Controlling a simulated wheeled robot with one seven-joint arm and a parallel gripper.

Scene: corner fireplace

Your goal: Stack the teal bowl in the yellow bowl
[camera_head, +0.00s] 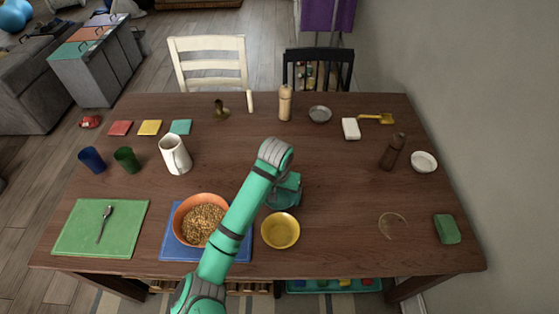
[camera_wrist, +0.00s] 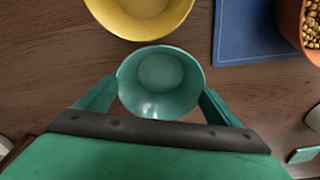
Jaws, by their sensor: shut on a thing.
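The teal bowl (camera_wrist: 160,84) sits between the two fingers of my gripper (camera_wrist: 160,100) in the wrist view. My gripper is shut on it, one finger on each side. In the head view the teal bowl (camera_head: 282,200) is partly hidden behind my gripper (camera_head: 286,192) and arm. The yellow bowl (camera_head: 281,231) stands on the table just in front of the teal bowl, right of the blue mat. It also shows at the top of the wrist view (camera_wrist: 141,15) and looks empty. I cannot tell whether the teal bowl touches the table.
An orange bowl (camera_head: 184,224) of cereal stands on a blue mat (camera_head: 234,249), left of the yellow bowl. A white pitcher (camera_head: 175,155) and a green cup (camera_head: 126,160) stand further left. The table (camera_head: 339,205) is clear to the right up to a glass dish (camera_head: 393,226).

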